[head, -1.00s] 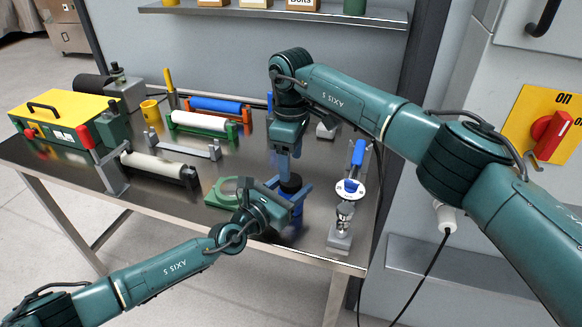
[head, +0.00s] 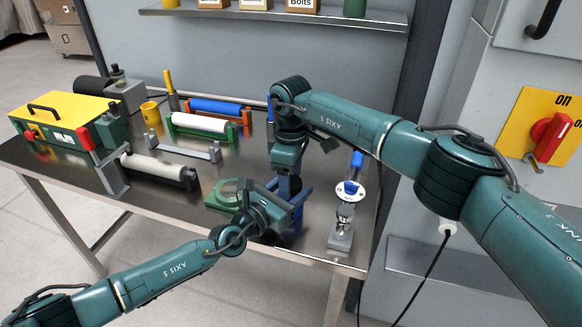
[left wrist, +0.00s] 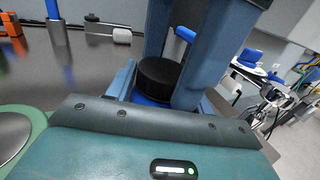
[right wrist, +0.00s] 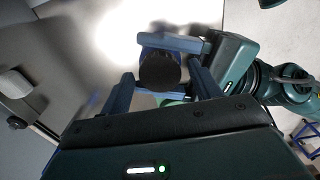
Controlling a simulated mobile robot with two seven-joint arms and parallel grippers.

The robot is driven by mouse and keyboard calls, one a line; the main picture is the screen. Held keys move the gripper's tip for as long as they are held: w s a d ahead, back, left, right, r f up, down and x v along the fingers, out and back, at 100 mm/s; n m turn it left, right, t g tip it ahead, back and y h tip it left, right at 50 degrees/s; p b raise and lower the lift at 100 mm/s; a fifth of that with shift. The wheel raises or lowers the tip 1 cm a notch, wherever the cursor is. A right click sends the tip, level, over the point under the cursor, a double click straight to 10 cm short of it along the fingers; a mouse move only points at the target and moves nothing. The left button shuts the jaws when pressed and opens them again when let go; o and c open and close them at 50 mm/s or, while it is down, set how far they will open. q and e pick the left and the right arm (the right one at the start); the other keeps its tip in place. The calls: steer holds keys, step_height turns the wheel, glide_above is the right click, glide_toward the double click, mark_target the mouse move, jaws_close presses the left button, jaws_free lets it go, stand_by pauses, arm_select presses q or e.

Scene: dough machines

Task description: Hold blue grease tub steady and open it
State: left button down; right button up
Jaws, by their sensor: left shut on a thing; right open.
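The blue grease tub (left wrist: 148,99) with its round black lid stands upright toward the table's front right. The black lid (left wrist: 158,76) also shows in the right wrist view (right wrist: 160,72). My left gripper (head: 290,205) is shut on the tub's blue body, its fingers on either side below the lid. My right gripper (right wrist: 161,76) points down from above, open. Its fingers stand on either side of the lid; I cannot tell whether they touch it. In the head view my grippers hide most of the tub and the lid.
A grey-based stand with a white disc (head: 350,190) is to the right, near the table edge. Rollers (head: 160,168) and a yellow-topped green machine (head: 62,112) fill the left side of the table (head: 140,200).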

steer(key=shift+c, duration=0.4)
steer(key=c, duration=0.9)
steer(key=o, duration=1.1)
steer(key=shift+c, duration=0.2)
steer(key=shift+r, duration=0.1)
steer(key=shift+r, duration=2.15)
arm_select(q)
steer(key=c, duration=0.5)
jaws_free()
